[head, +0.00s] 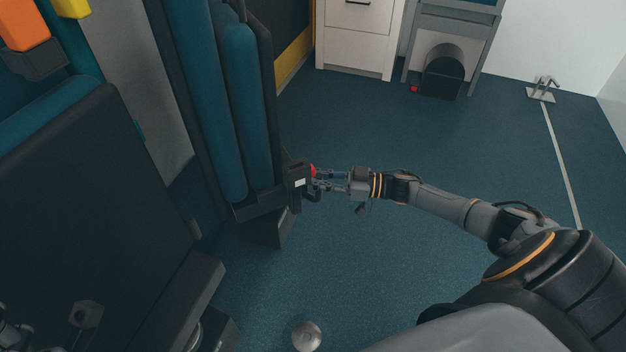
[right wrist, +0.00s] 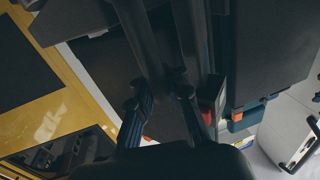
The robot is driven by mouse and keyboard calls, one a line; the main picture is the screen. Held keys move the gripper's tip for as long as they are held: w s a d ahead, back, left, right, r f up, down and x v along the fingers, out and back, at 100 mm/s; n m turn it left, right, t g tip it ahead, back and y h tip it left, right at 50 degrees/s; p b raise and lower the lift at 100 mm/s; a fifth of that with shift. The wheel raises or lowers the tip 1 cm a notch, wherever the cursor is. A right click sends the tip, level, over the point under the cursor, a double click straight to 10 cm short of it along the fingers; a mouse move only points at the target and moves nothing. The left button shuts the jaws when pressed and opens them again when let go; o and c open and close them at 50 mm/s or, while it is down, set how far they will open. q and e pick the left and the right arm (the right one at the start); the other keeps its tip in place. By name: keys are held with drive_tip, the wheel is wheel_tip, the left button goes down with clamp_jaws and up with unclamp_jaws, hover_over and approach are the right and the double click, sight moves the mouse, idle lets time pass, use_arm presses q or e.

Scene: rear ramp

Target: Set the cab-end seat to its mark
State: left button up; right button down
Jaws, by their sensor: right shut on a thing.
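A seat with teal padding (head: 240,100) and a dark frame stands upright left of centre in the head view. I cannot tell for sure that it is the cab-end seat. A black latch block (head: 297,178) with a red knob and a dark handle sits low on its right side. My right gripper (head: 320,180) reaches in from the right and is shut on the handle. In the right wrist view its fingers (right wrist: 163,105) are dark against dark bars, and the grip is hard to see. I cannot make out a seat mark.
A large dark seat or panel (head: 85,190) fills the left side. White drawers (head: 356,35) and a grey stand (head: 450,45) are at the back. A floor bracket (head: 541,93) heads a pale floor line. A silver disc (head: 306,336) lies at the front. The middle floor is clear.

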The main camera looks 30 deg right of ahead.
drive_tip(key=shift+s+d+f, duration=0.1)
drive_tip(key=shift+s+f, duration=0.3)
drive_tip(key=c, duration=1.8)
unclamp_jaws()
drive_tip(key=o, duration=0.5)
drive_tip(key=shift+s+d+r, duration=0.2)
drive_tip(key=shift+s+d, duration=0.05)
drive_tip(key=shift+d, duration=0.05)
drive_tip(key=shift+w, duration=0.1)
drive_tip(key=shift+w+a+r, duration=0.1)
drive_tip(key=v, duration=1.2)
